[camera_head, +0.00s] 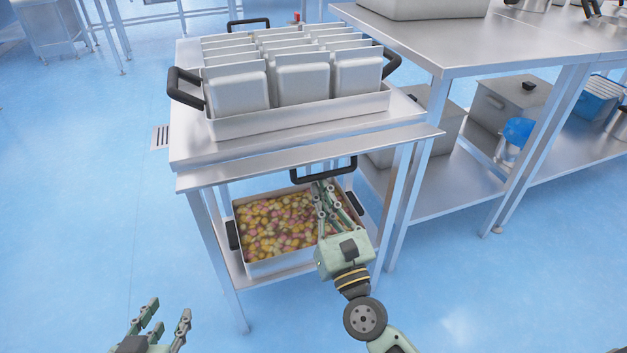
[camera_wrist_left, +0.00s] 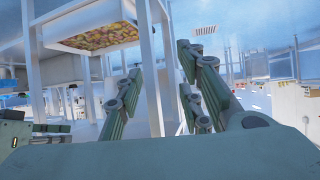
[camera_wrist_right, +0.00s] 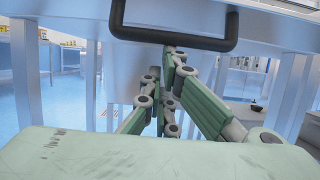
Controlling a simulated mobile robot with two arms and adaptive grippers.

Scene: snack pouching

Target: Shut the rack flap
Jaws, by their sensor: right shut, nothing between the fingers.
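The rack flap (camera_head: 310,158) looks like the long flat metal strip along the front edge of the rack top (camera_head: 190,148); its exact angle is hard to tell. A black bar handle (camera_head: 323,180) shows just below the strip's edge, and crosses the top of the right wrist view (camera_wrist_right: 175,38). My right gripper (camera_head: 323,190) is shut and empty, with its fingertips just below the handle; contact cannot be told. My left gripper (camera_head: 166,312) is open and empty, low at the left, away from the rack. It also shows in the left wrist view (camera_wrist_left: 160,62).
On the rack top stands a metal tray (camera_head: 300,122) with several upright pouches. A bin of colourful snacks (camera_head: 285,225) sits on the lower shelf, behind my right gripper. A steel table (camera_head: 480,55) stands close at the right. The floor at the left is clear.

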